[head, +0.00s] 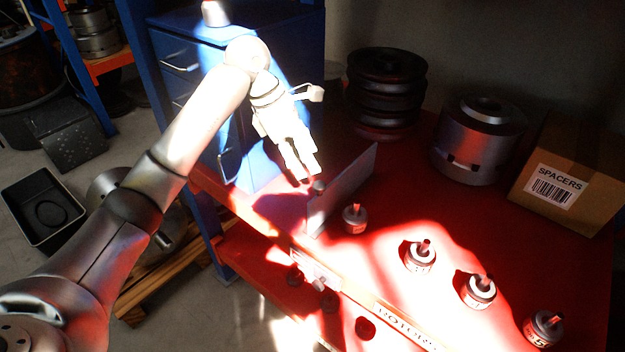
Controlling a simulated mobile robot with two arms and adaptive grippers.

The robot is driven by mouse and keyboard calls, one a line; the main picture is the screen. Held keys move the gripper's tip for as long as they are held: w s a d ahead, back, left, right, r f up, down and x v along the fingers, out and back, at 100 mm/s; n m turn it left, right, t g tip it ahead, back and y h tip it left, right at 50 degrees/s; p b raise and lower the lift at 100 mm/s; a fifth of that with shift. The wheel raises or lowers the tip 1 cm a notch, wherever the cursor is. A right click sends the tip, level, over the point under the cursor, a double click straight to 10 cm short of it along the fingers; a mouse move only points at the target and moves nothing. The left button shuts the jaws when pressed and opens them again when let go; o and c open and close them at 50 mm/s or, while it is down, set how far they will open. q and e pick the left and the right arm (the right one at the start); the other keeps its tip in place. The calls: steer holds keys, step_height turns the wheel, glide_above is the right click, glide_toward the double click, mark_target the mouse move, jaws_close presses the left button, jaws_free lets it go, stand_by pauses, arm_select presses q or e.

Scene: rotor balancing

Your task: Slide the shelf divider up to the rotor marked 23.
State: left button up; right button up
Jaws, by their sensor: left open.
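The shelf divider (346,192) is a thin grey upright plate on the red shelf top. Several small rotors with pegs stand in a row to its right. The nearest rotor to it (355,219) is close beside the plate. Further along are a second rotor (420,257), a third rotor (478,291) and a last rotor (544,328), whose marking looks like 35. Glare and size keep me from reading a 23 on any of them. My right gripper is out of view.
Dark stacked pulleys (387,90), a large metal drum (478,140) and a SPACERS carton (568,180) stand at the back. A blue drawer cabinet (185,62) is behind my left arm. Strong glare covers the shelf front.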

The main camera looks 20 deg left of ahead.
mark_target(319, 184)
arm_select(q)
steer(key=p+x, duration=0.1)
steer(key=x, duration=0.5)
steer(key=shift+d+f, duration=0.2)
steer(key=shift+f, duration=0.15)
steer(key=shift+w+d+f+p, duration=0.1)
steer(key=shift+w+f+p, duration=0.05)
steer(key=shift+f+p, duration=0.2)
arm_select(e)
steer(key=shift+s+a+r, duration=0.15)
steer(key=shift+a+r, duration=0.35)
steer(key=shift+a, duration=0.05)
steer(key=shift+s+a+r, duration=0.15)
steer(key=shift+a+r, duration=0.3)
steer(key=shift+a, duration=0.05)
arm_select(q)
steer(key=shift+c, duration=0.5)
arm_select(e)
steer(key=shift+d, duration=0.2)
arm_select(q)
jaws_close()
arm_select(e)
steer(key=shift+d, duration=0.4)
